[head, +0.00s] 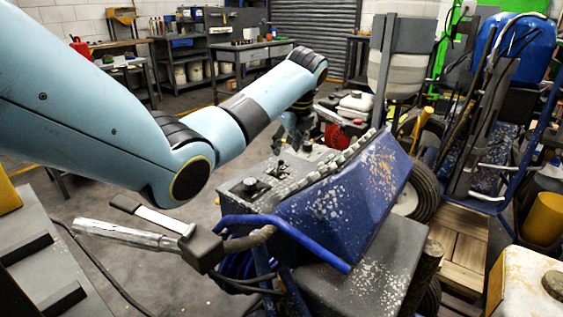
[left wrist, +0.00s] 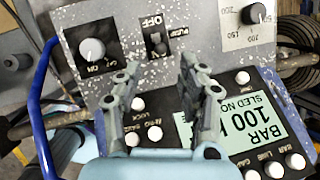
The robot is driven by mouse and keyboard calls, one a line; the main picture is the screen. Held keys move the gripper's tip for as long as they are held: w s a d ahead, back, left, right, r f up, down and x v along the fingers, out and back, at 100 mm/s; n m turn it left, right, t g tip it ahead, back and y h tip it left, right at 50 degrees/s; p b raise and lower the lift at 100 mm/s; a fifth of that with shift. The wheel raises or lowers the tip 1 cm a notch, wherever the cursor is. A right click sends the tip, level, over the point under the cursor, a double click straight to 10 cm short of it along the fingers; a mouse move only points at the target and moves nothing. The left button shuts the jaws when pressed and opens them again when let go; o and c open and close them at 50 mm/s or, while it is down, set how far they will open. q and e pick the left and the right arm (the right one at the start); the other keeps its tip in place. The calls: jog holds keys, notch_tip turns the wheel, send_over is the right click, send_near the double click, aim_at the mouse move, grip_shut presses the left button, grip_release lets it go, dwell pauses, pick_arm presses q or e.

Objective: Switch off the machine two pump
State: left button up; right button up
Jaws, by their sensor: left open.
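The blue, paint-spattered machine (head: 335,200) stands in the middle of the head view, with a grey control panel (head: 240,190) on top. In the left wrist view, a small black pump switch (left wrist: 158,46) sits on a dark plate, with OFF printed above it and PUMP beside it. Its lever position is hard to tell. My left gripper (head: 297,135) reaches over the far side of the panel. In the left wrist view its two fingers (left wrist: 156,80) are apart and empty, pointing toward the switch plate; I cannot tell whether they touch anything. My right gripper is not in view.
A light round knob (left wrist: 92,51) is left of the switch, and a black dial (left wrist: 254,13) is at upper right. A display (left wrist: 238,120) reading BAR 100 and several white buttons lie close by. A blue bar and a grey handle (head: 125,235) border the panel's near side.

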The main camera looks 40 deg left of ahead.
aim_at(281, 160)
pick_arm(q)
jog(key=b+x, duration=0.1)
jog(key=x, duration=0.5)
jog(key=shift+w+a+f+b, duration=0.1)
jog(key=shift+a+f+b, duration=0.05)
jog(key=shift+f+b, duration=0.2)
jog(key=shift+w+a+f, duration=0.1)
jog(key=shift+a+f, duration=0.05)
jog(key=shift+f, duration=0.4)
grip_shut()
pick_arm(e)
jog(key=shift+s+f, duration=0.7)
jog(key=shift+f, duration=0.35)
